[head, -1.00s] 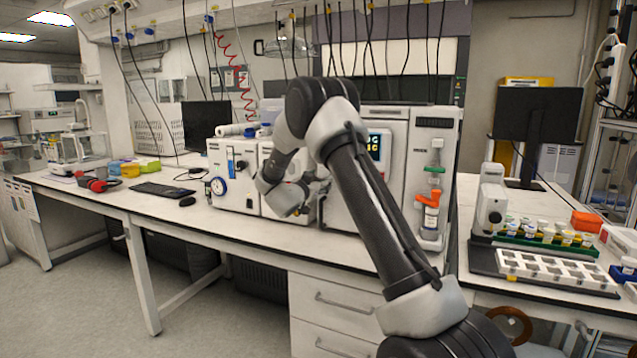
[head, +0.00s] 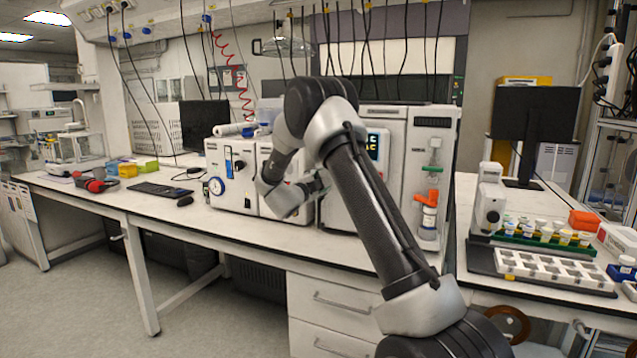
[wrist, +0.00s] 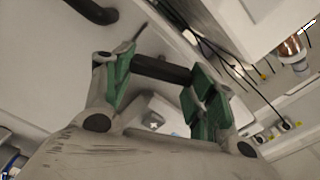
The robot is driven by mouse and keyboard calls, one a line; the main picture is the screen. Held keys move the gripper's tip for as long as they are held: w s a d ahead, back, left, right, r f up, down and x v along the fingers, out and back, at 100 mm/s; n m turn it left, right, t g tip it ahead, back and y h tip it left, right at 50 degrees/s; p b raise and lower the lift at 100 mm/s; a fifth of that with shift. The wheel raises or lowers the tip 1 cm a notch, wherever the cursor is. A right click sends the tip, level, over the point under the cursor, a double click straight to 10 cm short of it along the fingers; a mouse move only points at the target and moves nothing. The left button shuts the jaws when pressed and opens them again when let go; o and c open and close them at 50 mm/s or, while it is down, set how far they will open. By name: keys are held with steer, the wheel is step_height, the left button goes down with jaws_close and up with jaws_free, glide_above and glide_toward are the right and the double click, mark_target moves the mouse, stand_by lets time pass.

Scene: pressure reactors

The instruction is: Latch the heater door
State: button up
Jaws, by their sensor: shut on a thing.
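My gripper (wrist: 158,78) is shut on a dark bar-shaped handle (wrist: 160,68), which lies across between the green finger pads in the wrist view. The handle joins a pale panel (wrist: 135,40) that looks like the heater door; how far it stands open I cannot tell. My arm hides part of this unit, and the handle cannot be made out there.
A taller white instrument (head: 440,150) with an orange lever (head: 426,198) stands right of my gripper. A keyboard (head: 160,190) and mouse (head: 184,201) lie to the left. A vial rack (head: 545,245) is on the right bench. The bench front (head: 270,238) is clear.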

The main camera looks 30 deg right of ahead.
steer(key=m, duration=0.4)
steer(key=shift+a+f+m, duration=0.15)
steer(key=shift+m, duration=0.25)
steer(key=shift+w, duration=0.1)
stand_by(0.3)
steer(key=o, duration=0.9)
steer(key=shift+a, duration=0.1)
steer(key=shift+o, duration=0.6)
steer(key=v, duration=1.2)
